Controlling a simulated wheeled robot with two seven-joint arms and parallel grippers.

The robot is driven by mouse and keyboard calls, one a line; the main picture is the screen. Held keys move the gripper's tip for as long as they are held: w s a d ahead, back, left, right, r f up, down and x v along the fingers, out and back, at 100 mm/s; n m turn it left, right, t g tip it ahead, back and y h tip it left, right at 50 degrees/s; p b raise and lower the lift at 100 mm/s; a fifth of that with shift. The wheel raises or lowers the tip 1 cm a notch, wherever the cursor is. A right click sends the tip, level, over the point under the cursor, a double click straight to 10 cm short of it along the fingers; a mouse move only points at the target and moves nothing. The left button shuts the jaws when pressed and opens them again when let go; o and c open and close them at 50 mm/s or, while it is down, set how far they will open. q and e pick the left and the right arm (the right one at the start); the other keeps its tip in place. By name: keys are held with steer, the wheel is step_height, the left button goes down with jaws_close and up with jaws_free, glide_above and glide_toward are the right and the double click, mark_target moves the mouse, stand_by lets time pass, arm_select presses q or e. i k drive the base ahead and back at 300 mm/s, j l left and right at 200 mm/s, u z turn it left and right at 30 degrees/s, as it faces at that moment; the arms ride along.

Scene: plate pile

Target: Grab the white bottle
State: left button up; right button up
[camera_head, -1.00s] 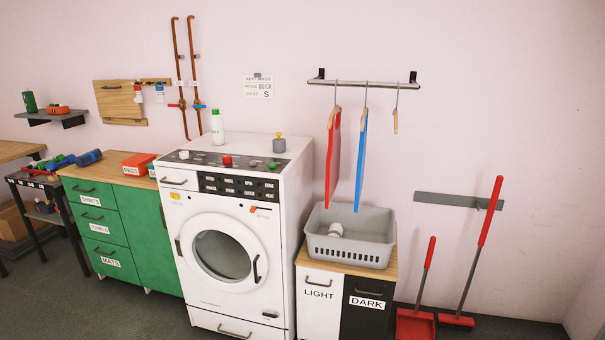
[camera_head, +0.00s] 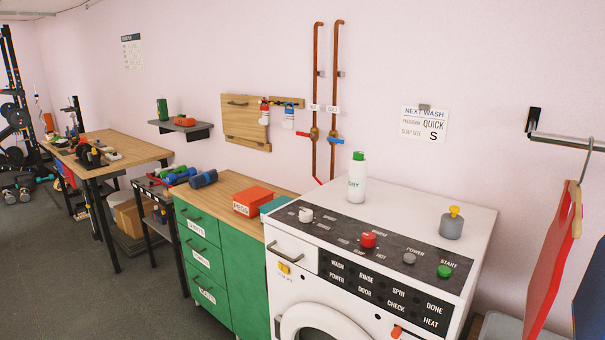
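The white bottle (camera_head: 357,180) has a green cap and green lettering. It stands upright on top of the white washing machine (camera_head: 425,195), near its back left part, behind the control panel. Neither of my grippers shows in the head view, so their state cannot be seen. Nothing covers the bottle.
A grey container with a yellow top (camera_head: 452,223) stands to the bottle's right. A red box (camera_head: 254,201) sits on the green cabinet's wooden top at left. Copper pipes (camera_head: 335,90) run up the wall behind. A red hanging item (camera_head: 550,265) is at far right. The machine top around the bottle is clear.

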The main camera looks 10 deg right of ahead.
mark_target(357, 169)
steer(key=i+j+z, duration=0.4)
steer(key=i+j, duration=0.2)
steer(key=j, duration=0.15)
steer(key=i+j+z, duration=0.2)
steer(key=j, duration=0.25)
steer(key=i+j+z, duration=0.2)
steer(key=j, duration=0.25)
steer(key=i, duration=0.1)
